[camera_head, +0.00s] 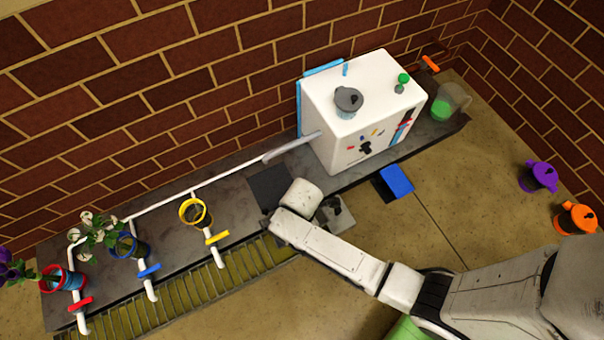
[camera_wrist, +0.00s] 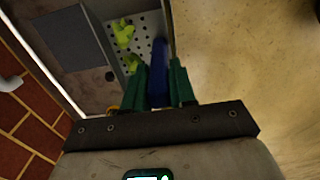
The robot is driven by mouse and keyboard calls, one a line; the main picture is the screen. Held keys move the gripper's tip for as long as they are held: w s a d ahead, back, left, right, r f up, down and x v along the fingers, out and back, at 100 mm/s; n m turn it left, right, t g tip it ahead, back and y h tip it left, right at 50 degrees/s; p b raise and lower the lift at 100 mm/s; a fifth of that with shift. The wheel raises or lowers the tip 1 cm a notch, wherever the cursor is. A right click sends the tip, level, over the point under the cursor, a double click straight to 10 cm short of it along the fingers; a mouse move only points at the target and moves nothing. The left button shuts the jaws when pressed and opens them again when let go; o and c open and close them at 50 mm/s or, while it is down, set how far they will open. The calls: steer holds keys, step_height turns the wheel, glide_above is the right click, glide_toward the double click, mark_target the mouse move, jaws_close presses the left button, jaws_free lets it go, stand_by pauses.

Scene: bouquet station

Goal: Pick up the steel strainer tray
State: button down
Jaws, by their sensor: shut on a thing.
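The steel strainer tray (camera_wrist: 148,22) is a pale grey plate with rows of round holes in the wrist view. Yellow-green pieces (camera_wrist: 123,32) lie on it. My gripper (camera_wrist: 160,86) has its green fingers on either side of a dark blue upright strip at the tray's edge, which looks like part of the tray. It is shut on it. In the head view, the tray (camera_head: 362,213) shows as a grey patch at the counter's front edge, beside the end of my arm. My arm and gripper hide part of it. I cannot tell whether it is lifted.
A dark square mat (camera_head: 268,187) lies on the grey counter (camera_head: 165,208), left of the tray. A white box machine (camera_head: 360,105) stands behind, with a blue block (camera_head: 396,181) in front. Coloured pots with white pipes stand at left.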

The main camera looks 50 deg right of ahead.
steer(key=shift+r+p, duration=2.7)
steer(key=shift+p, duration=0.1)
steer(key=shift+f, duration=0.1)
